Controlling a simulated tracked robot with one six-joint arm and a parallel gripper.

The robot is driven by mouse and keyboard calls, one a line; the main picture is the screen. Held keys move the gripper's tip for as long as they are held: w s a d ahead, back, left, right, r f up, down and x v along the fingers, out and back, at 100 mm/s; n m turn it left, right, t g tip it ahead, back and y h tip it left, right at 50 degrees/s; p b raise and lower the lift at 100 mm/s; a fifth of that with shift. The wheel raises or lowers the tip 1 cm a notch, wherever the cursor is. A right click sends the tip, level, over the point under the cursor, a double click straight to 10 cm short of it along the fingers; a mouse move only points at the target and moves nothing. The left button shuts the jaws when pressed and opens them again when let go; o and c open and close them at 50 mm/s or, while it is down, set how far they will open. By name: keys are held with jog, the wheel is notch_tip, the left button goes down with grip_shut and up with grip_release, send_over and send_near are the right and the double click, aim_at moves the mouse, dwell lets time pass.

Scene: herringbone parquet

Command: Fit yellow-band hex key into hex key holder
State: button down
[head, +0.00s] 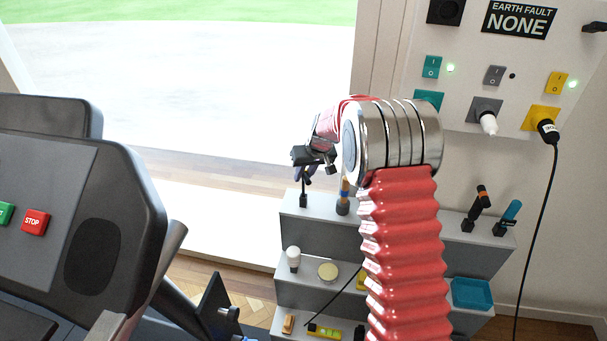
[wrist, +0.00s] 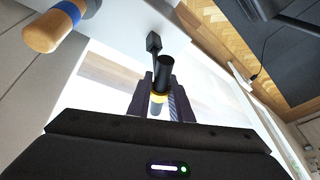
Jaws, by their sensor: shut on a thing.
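My gripper (head: 313,158) is above the left end of the top step of the grey stepped shelf. In the wrist view my gripper (wrist: 160,100) is shut on the yellow-band hex key (wrist: 166,73), which has a black handle with a yellow band between the fingers. A thin dark shaft leads from the handle toward a small black block, which looks like the hex key holder (wrist: 153,41). In the head view the holder (head: 304,200) stands on the top step, below the gripper, with the shaft (head: 305,184) above it. I cannot tell whether the tip is inside.
A wooden handle with a blue band (head: 343,196) stands close right of the holder. Two tools (head: 478,206) (head: 508,214) stand farther right. Lower steps of the shelf (head: 300,222) hold a white bulb (head: 293,257), a round tin (head: 328,271) and a teal tray (head: 472,294). A treadmill (head: 110,200) is at left.

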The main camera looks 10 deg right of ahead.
jog(key=shift+f, duration=1)
jog(key=c, duration=1.5)
grip_release()
jog(key=shift+r, duration=0.15)
jog(key=v, duration=1.3)
jog(key=shift+s+d+r, duration=0.1)
jog(key=shift+s+r, duration=0.05)
jog(key=shift+s, duration=0.05)
jog(key=shift+s+a+r+m+t+h, duration=0.3)
jog(key=shift+s+r, duration=1.5)
jog(key=shift+s, duration=4.85)
jog(key=shift+s+a+r+m+t+h, duration=0.3)
jog(key=shift+s+r, duration=1.45)
jog(key=shift+s, duration=4.9)
jog(key=shift+s+a+r+t+h, duration=0.1)
jog(key=shift+s+a+r+h, duration=0.3)
jog(key=shift+s+r, duration=3.85)
